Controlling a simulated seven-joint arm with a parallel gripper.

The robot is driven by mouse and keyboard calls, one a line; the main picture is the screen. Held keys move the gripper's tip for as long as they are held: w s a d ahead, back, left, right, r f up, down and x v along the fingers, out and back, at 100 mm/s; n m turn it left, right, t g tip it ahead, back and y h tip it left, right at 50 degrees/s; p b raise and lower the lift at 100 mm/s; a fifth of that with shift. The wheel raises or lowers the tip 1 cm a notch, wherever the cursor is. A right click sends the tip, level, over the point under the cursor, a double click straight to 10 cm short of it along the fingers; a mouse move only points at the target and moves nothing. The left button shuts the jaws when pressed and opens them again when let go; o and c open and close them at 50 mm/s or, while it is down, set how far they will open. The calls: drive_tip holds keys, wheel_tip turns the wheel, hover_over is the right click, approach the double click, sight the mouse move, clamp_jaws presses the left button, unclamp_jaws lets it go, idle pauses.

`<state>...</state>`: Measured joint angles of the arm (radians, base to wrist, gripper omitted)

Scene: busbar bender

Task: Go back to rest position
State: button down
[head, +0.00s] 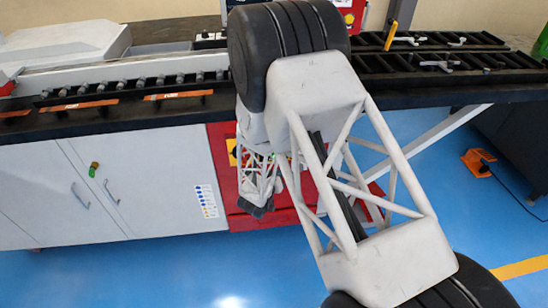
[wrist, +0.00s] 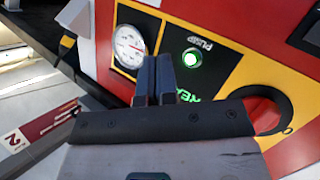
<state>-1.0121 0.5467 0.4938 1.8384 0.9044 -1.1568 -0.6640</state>
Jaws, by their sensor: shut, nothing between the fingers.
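My gripper (wrist: 155,78) is shut and empty in the wrist view, its two dark fingers side by side in front of a red, yellow and black control panel (wrist: 225,18). A round white gauge (wrist: 129,44) is just left of the fingertips. A green-lit button (wrist: 192,57) marked PUMP is just right of them. The fingers look close to the panel; I cannot tell whether they touch it. Green lit lettering is partly hidden behind the gripper. In the head view my arm reaches down before the red cabinet (head: 222,172), and the fingers cannot be made out.
A red knob (wrist: 266,108) is on the panel, right of my gripper. The long black bench (head: 120,117) runs behind my arm, with rollers and clamps on top. White cupboards (head: 150,180) stand at left. The blue floor (head: 120,275) in front is clear.

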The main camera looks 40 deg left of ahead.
drive_tip(key=shift+w+r, duration=0.1)
idle(0.5)
drive_tip(key=w+d+r+m+g+y, duration=0.1)
drive_tip(key=w+d+r+g, duration=0.1)
drive_tip(key=w+d+r, duration=0.5)
drive_tip(key=w+d+r+m+g, duration=0.1)
drive_tip(key=w+d+r, duration=0.1)
drive_tip(key=d+r, duration=0.6)
drive_tip(key=s+d+r+m+g, duration=0.1)
drive_tip(key=s+d+r+g, duration=0.15)
drive_tip(key=d+r, duration=1.2)
drive_tip(key=s+d+r+m+g, duration=0.1)
drive_tip(key=s+d+r, duration=0.25)
drive_tip(key=d, duration=0.25)
drive_tip(key=s+d+r+g+h, duration=0.1)
drive_tip(key=s+d+r, duration=0.25)
drive_tip(key=d, duration=0.25)
drive_tip(key=s+d+r+m+g, duration=0.1)
drive_tip(key=s+d+r+g, duration=0.1)
drive_tip(key=s+d+r, duration=0.3)
drive_tip(key=s+d+r+m+g+h, duration=0.1)
drive_tip(key=s+d+m+g+h, duration=0.1)
drive_tip(key=s+d, duration=1.4)
drive_tip(key=s+g, duration=0.1)
drive_tip(key=s, duration=0.2)
drive_tip(key=shift+s+d+r+h, duration=0.15)
drive_tip(key=shift+d+r+h, duration=0.05)
drive_tip(key=shift+h, duration=0.2)
